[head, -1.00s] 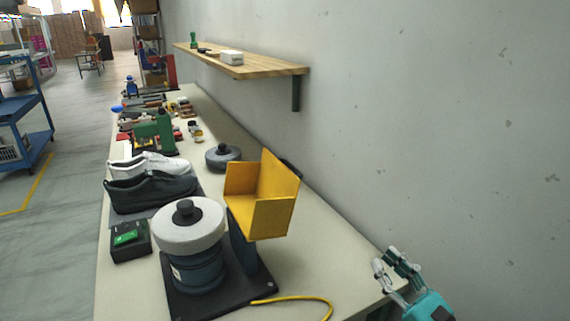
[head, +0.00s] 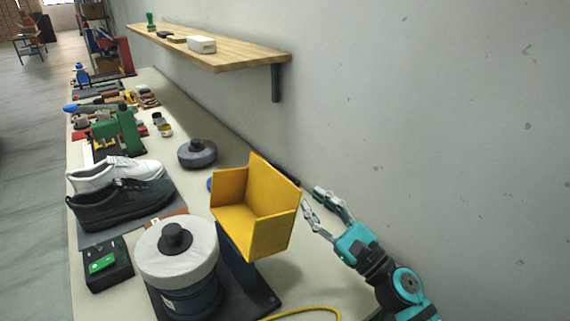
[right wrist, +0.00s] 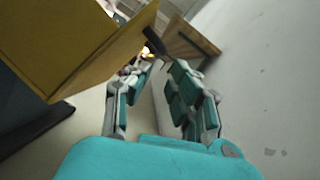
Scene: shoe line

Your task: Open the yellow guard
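The yellow guard (head: 262,222) is a box-like shell of flat yellow panels on a dark post beside the machine with the white round top (head: 178,262). My right gripper (head: 318,205) is open and empty, just right of the guard, between it and the wall. In the right wrist view the guard (right wrist: 75,40) fills the upper left, and the open fingers (right wrist: 160,95) are apart with nothing between them. A dark bar-like part (right wrist: 154,42) shows at the guard's edge, ahead of the fingers. My left gripper is out of view.
The wall (head: 430,120) is close on the right. A wooden shelf (head: 225,58) hangs above the bench. White and black shoes (head: 118,205), a green-button box (head: 106,264) and a grey round part (head: 197,153) stand on the bench. A yellow cable (head: 310,308) lies in front.

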